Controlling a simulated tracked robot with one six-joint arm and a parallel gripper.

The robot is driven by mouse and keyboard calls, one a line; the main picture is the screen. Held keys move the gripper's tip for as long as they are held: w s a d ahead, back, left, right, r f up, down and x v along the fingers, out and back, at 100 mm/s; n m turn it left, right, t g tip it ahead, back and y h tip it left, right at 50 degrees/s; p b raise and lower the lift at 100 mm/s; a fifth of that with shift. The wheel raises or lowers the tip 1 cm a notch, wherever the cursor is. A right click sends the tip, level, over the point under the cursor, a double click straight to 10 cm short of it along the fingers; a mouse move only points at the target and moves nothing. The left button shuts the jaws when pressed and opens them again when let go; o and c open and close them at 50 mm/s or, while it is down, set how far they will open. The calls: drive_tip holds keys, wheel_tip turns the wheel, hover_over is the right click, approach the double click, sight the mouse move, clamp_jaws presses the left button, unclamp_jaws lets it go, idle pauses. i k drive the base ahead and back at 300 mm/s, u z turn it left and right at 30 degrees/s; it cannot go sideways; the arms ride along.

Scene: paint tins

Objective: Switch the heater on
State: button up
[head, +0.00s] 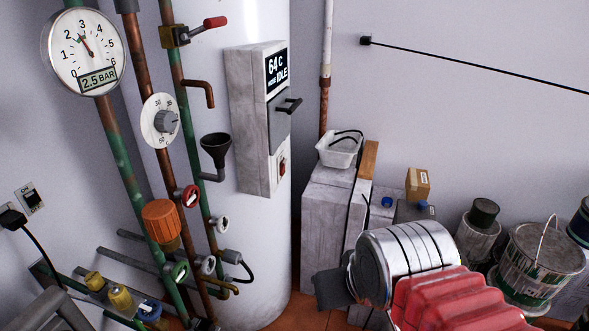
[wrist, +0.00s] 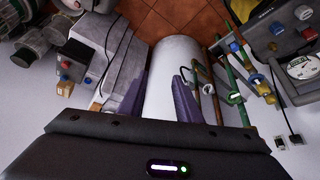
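The heater is a tall white tank (head: 262,238) at the centre left of the head view. Its grey control box (head: 247,120) has a display (head: 277,70) reading 64 C and IDLE. Below the display are a black handle (head: 289,106) and a small red switch (head: 282,168), whose position I cannot tell. A wall switch (head: 30,198) marked ON and OFF is at the far left; its setting is unclear. In the wrist view, my gripper (wrist: 161,75) is open and empty, its purple fingers apart with the white tank (wrist: 175,58) showing between them.
Pipes with a pressure gauge (head: 86,51), a dial (head: 160,120), a funnel (head: 215,148) and several valves stand left of the box. A grey cabinet (head: 326,215) with a white tub (head: 339,149) stands right of the tank. Paint tins (head: 540,262) are at the right.

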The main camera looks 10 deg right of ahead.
sight(282, 168)
drive_tip(key=k, duration=1.3)
drive_tip(key=u, duration=0.25)
drive_tip(key=i, duration=2.35)
drive_tip(key=z, duration=0.65)
